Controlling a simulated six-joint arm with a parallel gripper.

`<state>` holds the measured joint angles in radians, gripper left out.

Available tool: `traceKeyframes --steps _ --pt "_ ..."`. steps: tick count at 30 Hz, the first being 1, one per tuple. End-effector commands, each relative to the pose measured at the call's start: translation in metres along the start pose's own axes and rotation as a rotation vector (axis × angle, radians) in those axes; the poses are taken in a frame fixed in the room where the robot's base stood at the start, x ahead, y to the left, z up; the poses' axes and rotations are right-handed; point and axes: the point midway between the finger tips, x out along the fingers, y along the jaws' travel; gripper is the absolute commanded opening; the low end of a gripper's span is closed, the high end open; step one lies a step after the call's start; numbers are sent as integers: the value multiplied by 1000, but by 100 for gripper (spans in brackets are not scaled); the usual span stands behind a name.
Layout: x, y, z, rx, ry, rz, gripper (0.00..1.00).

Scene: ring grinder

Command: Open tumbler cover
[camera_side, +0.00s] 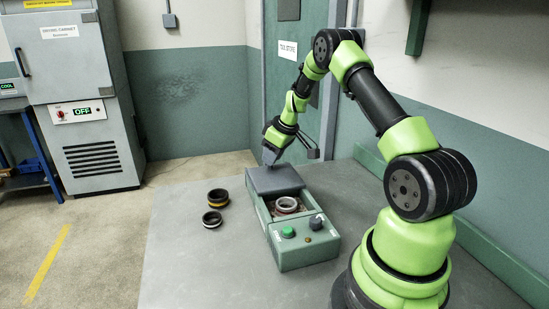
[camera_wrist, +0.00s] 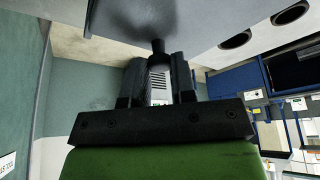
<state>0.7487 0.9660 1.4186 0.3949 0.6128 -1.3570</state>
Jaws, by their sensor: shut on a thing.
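The tumbler (camera_side: 307,254) is a grey-green box on the grey table in the side view. Its dark grey cover (camera_side: 275,181) sits at the far end, leaving the near part of the well uncovered. A pale ring (camera_side: 287,205) shows in that opening. My gripper (camera_side: 271,157) is at the cover's far left edge, pointing down. In the wrist view, my gripper's dark fingers (camera_wrist: 158,75) are shut on a small dark knob (camera_wrist: 158,47), which joins a dark surface at the top, apparently the cover. The exact contact is hard to see in the side view.
The table's front left is clear. A green button (camera_side: 288,232) and a dark knob sit on the tumbler's near end. A wall stands to the right.

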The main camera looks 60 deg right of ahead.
Motion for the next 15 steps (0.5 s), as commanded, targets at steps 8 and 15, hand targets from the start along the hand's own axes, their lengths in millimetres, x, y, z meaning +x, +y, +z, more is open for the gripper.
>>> traceKeyframes --steps 8,15 --pt "4 12 -13 2 -1 2 0" --pt "4 13 -13 2 -1 2 0"
